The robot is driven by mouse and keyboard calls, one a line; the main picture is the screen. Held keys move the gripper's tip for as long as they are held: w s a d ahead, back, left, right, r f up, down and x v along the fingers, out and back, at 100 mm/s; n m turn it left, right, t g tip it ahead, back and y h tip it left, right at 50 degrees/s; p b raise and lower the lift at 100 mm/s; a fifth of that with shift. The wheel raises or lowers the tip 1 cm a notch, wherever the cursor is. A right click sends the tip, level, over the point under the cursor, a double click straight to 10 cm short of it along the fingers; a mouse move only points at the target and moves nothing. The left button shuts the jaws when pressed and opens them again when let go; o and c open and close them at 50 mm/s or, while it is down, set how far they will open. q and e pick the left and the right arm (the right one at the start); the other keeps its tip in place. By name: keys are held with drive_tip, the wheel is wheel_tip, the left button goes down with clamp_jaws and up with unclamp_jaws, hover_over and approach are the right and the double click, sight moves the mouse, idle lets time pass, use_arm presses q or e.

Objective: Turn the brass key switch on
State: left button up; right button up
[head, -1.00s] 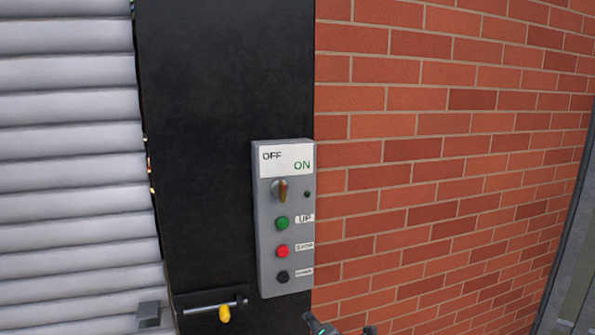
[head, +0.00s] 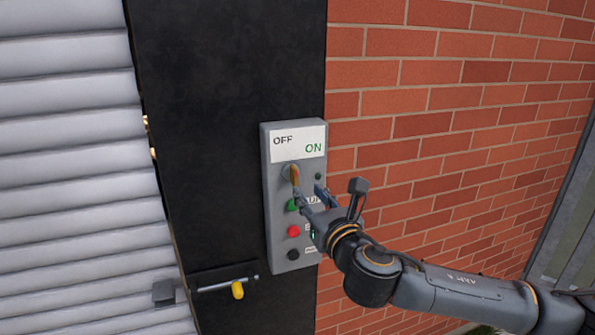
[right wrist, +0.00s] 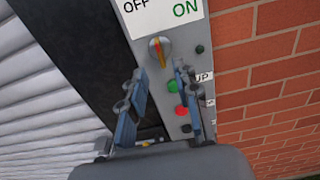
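The brass key switch (head: 294,174) is a small knob with an orange-red mark near the top of a grey control box (head: 272,220). Its label (head: 299,142) reads OFF at left and ON at right. In the right wrist view the switch (right wrist: 160,50) stands near upright, its top leaning slightly left. My right gripper (head: 309,192) is just below and right of the switch. In the right wrist view its fingers (right wrist: 157,85) are spread, with nothing between them, and the switch lies beyond the tips. Whether a fingertip touches it is unclear. My left gripper is not in view.
Below the switch are a green button (right wrist: 172,87), a red button (head: 293,231) and a black button (head: 293,255). The box is on a black post (head: 225,120) between a grey shutter (head: 70,170) and a brick wall (head: 450,100). A yellow-tipped latch (head: 237,289) sits lower left.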

sight(297, 178)
drive_tip(key=p+x, duration=0.2)
drive_tip(key=x, duration=0.4)
drive_tip(key=shift+w+a+r, duration=0.1)
drive_tip(key=shift+w+a, duration=0.15)
drive_tip(key=shift+w, duration=0.1)
drive_tip(key=shift+p+x, duration=0.3)
drive_tip(key=shift+x, duration=0.55)
clamp_jaws()
